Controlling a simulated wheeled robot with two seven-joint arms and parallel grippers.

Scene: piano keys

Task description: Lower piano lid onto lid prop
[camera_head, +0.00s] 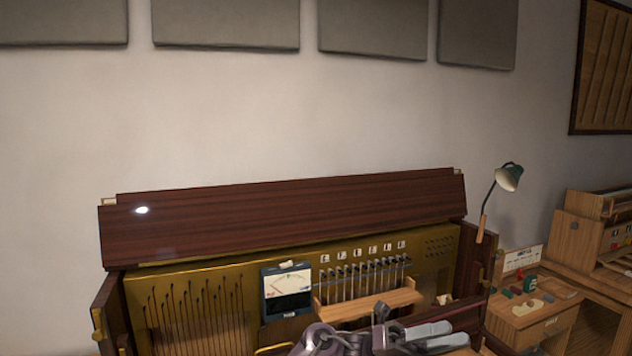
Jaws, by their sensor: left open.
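The piano lid (285,218) is a long dark reddish-brown board. It stands raised and tilted back along the top of the open piano, near the wall. I cannot clearly make out the lid prop; small brass fittings show on the left side (97,322) and right side (484,280) of the case. My left gripper (452,335) is at the bottom, right of centre, with its two grey fingers apart and pointing right. It is well below the lid in the picture, with nothing seen between the fingers. My right gripper is not in view.
Inside the piano are a brass plate (200,285), a dial meter (287,292) and a wooden rack of hammers (368,298). A side table (530,315) with small items stands at the right. Wall panels hang above.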

